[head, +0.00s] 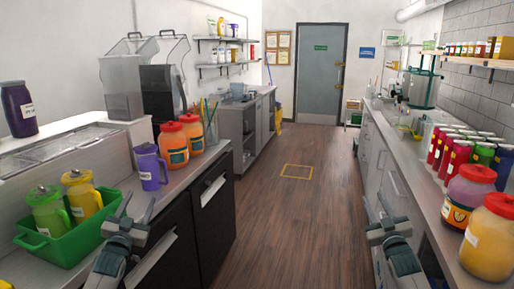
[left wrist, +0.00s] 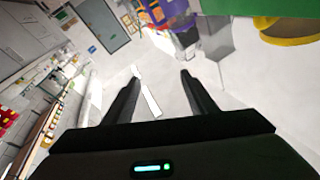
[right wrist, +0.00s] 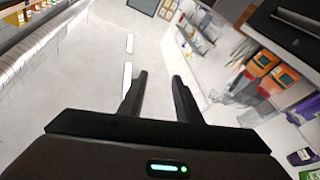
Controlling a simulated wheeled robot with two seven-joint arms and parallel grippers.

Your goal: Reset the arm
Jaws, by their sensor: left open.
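My left gripper (head: 136,212) is raised over the near edge of the left counter, fingers pointing up and forward. In the left wrist view its two fingers (left wrist: 160,82) are apart with nothing between them. My right gripper (head: 376,208) is raised at the lower right, beside the front of the right counter. In the right wrist view its fingers (right wrist: 159,82) are apart and empty. Neither gripper visibly touches anything.
The right counter holds red bottles (head: 455,160) and large jars (head: 489,240). The wooden floor (head: 290,220) between is clear.

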